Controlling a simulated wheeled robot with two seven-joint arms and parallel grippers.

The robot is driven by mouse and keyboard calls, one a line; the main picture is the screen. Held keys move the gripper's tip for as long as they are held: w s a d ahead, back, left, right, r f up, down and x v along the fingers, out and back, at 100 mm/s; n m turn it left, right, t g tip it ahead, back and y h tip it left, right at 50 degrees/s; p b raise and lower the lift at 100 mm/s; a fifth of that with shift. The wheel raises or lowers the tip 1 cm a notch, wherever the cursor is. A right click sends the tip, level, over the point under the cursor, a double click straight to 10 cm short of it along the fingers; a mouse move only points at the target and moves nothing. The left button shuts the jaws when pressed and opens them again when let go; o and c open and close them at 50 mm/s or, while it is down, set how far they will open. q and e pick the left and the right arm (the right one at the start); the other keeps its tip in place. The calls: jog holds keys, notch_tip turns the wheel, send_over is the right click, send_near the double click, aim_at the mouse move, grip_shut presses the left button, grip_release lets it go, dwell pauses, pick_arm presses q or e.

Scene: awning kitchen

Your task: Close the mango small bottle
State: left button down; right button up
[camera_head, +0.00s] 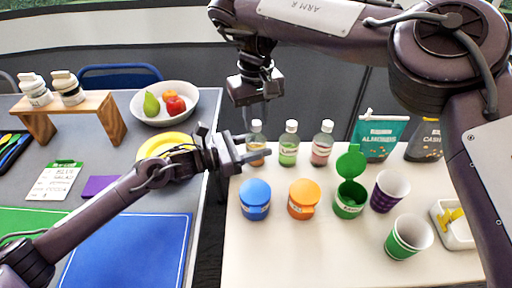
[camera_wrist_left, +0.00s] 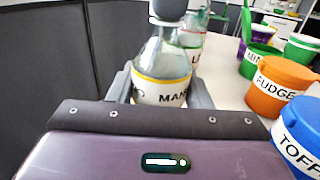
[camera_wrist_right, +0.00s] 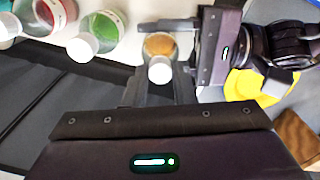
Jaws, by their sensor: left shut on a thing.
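The mango small bottle (camera_head: 256,143) stands upright on the white table, leftmost in a row of small bottles. It has amber contents and a pale cap on top. In the left wrist view the bottle (camera_wrist_left: 160,92) shows part of its "MAN" label, and its cap looks grey. My left gripper (camera_head: 243,151) is shut on the bottle's body from the left. My right gripper (camera_head: 258,118) points down from above, near the cap. In the right wrist view its fingers look apart, on either side of the white cap (camera_wrist_right: 159,71); contact cannot be told.
A green-filled bottle (camera_head: 289,146) and a pink-filled bottle (camera_head: 321,146) stand just right. In front are a blue tub (camera_head: 255,198), an orange tub (camera_head: 303,199) and an open green tub (camera_head: 349,200). A gap separates the white table from the grey table at left.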

jog(key=o, duration=0.4)
jog(key=shift+r, duration=6)
pick_arm(q)
jog(key=c, duration=0.7)
grip_release()
jog(key=shift+o, duration=0.2)
